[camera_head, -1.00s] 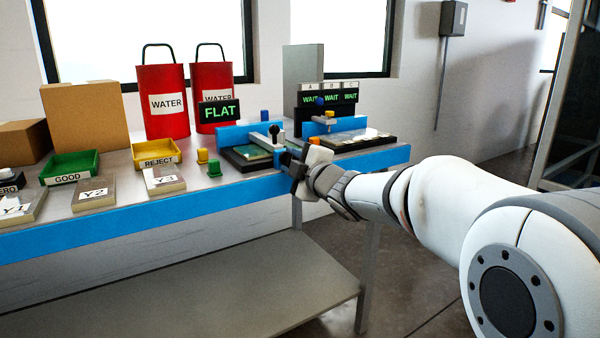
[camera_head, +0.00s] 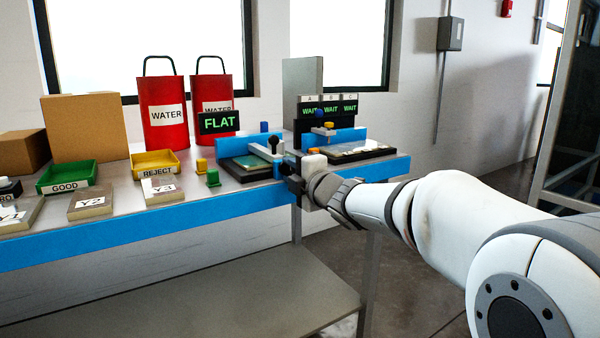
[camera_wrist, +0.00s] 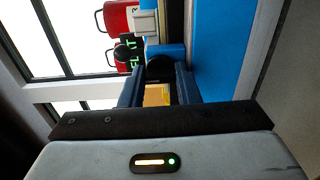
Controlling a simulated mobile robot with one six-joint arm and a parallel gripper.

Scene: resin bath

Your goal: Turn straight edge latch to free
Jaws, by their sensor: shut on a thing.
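In the head view, a pale straight edge bar (camera_head: 261,150) with a black ball knob (camera_head: 274,143) lies across a blue-framed fixture (camera_head: 232,142) under a green-lettered FLAT display (camera_head: 219,122). My gripper (camera_head: 290,166) is at the fixture's front right corner. In the wrist view, my gripper's two fingers (camera_wrist: 159,84) are closed around a dark rounded piece (camera_wrist: 160,68), seemingly the latch's knob, with orange showing between them. The latch's angle is hidden by the gripper.
A second blue station (camera_head: 345,138) with WAIT displays stands to the right. Yellow (camera_head: 201,165) and green (camera_head: 213,178) pieces, trays and labelled blocks are to the left. Red WATER containers (camera_head: 163,113) stand behind. The floor in front of the bench is clear.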

